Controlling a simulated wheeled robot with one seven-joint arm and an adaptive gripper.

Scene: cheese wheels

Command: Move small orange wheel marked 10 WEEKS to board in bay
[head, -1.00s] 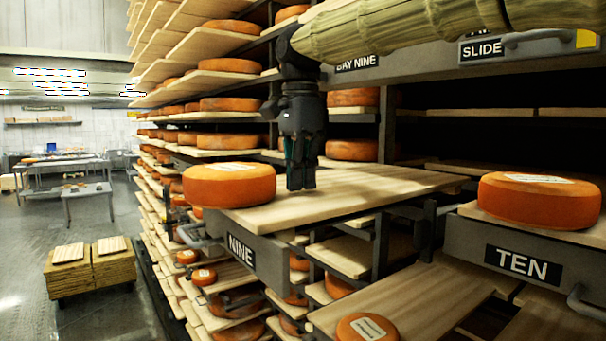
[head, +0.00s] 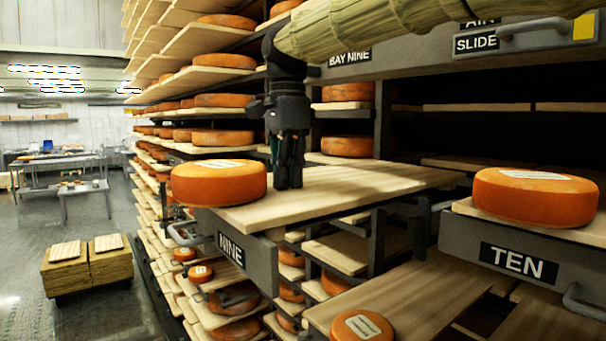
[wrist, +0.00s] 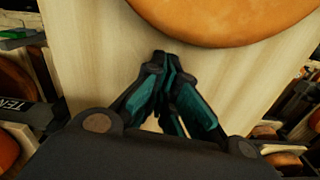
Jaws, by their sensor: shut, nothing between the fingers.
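An orange cheese wheel (head: 219,183) with a pale label on top sits at the left front end of the wooden board (head: 335,190) on the pulled-out slide marked NINE. Its label text is too small to read. My gripper (head: 288,186) points down over this board, just right of the wheel. In the wrist view its fingertips (wrist: 163,60) are together with nothing between them, and the orange wheel (wrist: 225,18) lies just beyond them, apart from them. A smaller labelled orange wheel (head: 362,328) lies on a lower board at the bottom; its label cannot be read either.
Another labelled wheel (head: 536,196) sits on the slide marked TEN (head: 518,262) at the right. A BAY NINE sign (head: 350,58) and an overhead beam run above the dark bay. Shelves full of wheels stand behind and left. The aisle floor (head: 75,320) at left is partly open.

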